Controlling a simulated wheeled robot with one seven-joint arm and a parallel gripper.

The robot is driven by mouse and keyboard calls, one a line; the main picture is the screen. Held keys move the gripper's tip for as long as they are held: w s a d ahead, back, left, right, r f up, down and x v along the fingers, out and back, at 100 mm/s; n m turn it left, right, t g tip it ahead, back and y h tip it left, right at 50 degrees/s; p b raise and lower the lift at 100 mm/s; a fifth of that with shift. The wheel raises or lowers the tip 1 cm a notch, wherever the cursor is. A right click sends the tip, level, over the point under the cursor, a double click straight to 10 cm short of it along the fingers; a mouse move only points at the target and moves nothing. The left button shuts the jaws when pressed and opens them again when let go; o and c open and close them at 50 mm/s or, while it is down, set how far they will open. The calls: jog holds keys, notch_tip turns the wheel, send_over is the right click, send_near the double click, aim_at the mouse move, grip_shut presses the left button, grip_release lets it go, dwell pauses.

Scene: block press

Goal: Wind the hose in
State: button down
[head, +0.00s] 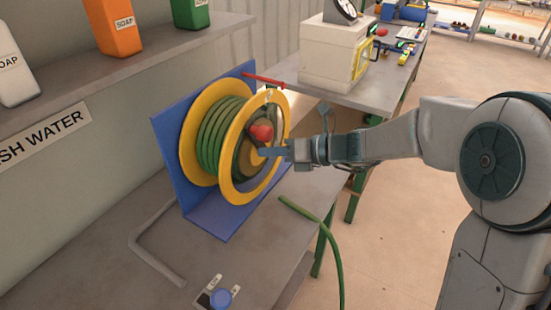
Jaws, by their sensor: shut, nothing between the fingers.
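The hose reel (190,150) has yellow rims and a blue bracket (219,215), and it stands on the grey bench. Green hose (217,133) lies in several turns around its drum. A red knob (262,132) shows on the near face of the reel. A loose length of green hose (330,245) hangs over the bench's front edge and runs down out of view. My gripper (268,152) is shut and empty at the near face of the reel, just below the red knob. I cannot tell whether its fingertips touch the reel.
A grey bent pipe (150,258) and a small box with a blue button (220,298) are on the bench in front. A red rod (263,80) juts out above the reel. A second table (375,92) with a white machine (325,55) stands behind. Soap bottles (113,25) line the shelf.

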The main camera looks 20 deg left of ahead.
jog(key=shift+w+r, duration=0.3)
jog(key=shift+r, duration=0.05)
jog(key=w+r+m+p, duration=0.1)
jog(key=p, duration=0.3)
jog(key=shift+r+g, duration=0.15)
jog(key=shift+g, duration=0.15)
jog(key=w+p, duration=0.1)
jog(key=p, duration=0.1)
jog(key=w+m+p, duration=0.1)
jog(key=p, duration=0.1)
jog(key=w+r+m+g+y+p, duration=0.1)
jog(key=p, duration=0.2)
jog(key=shift+w+d, duration=0.25)
jog(key=shift+d, duration=0.05)
jog(key=shift+f, duration=0.1)
